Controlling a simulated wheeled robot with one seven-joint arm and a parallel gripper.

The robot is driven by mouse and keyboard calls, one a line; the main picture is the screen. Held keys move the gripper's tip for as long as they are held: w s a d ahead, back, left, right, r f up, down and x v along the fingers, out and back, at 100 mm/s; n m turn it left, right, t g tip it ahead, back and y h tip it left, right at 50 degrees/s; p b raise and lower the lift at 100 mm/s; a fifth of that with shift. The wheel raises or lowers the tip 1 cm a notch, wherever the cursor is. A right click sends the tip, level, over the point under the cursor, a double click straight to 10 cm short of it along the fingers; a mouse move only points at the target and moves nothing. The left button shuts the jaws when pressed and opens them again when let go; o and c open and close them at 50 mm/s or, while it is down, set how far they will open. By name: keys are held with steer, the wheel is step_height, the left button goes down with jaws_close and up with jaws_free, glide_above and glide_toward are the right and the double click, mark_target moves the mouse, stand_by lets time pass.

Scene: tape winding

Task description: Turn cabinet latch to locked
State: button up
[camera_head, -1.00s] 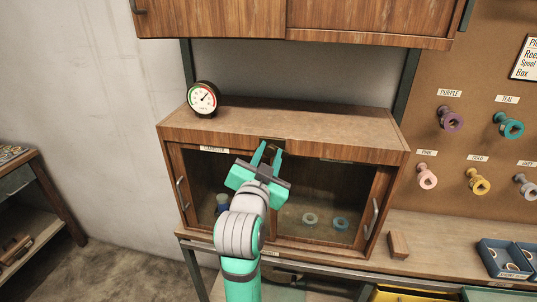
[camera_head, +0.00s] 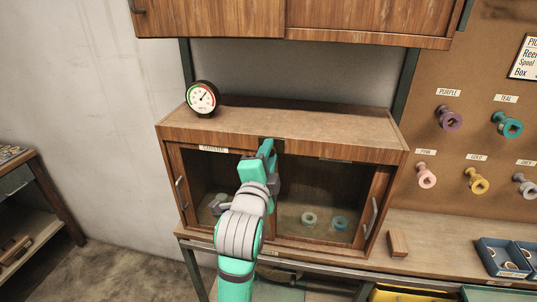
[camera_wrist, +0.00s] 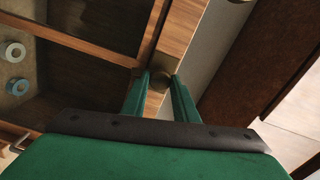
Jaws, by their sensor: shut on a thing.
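The wooden cabinet (camera_head: 300,118) has two glazed sliding doors with metal handles, and both look closed. The latch (camera_wrist: 160,80) is a small dark knob at the top middle of the cabinet's front, where the doors meet. My green gripper (camera_head: 268,150) is at the latch. In the wrist view my gripper (camera_wrist: 158,92) has one finger on each side of the knob and is shut on it. In the head view the gripper is turned edge-on and hides most of the latch. I cannot read the latch's marking or exact angle.
A round gauge (camera_head: 203,97) stands on the cabinet's left top. Tape rolls (camera_head: 309,219) lie behind the right glass. A wooden block (camera_head: 398,243) and blue bins (camera_head: 504,257) sit on the bench to the right. An upper cabinet (camera_head: 350,20) hangs above.

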steer(key=shift+d+m, duration=0.1)
steer(key=shift+m, duration=1.1)
steer(key=o, duration=1)
steer(key=shift+f, duration=0.1)
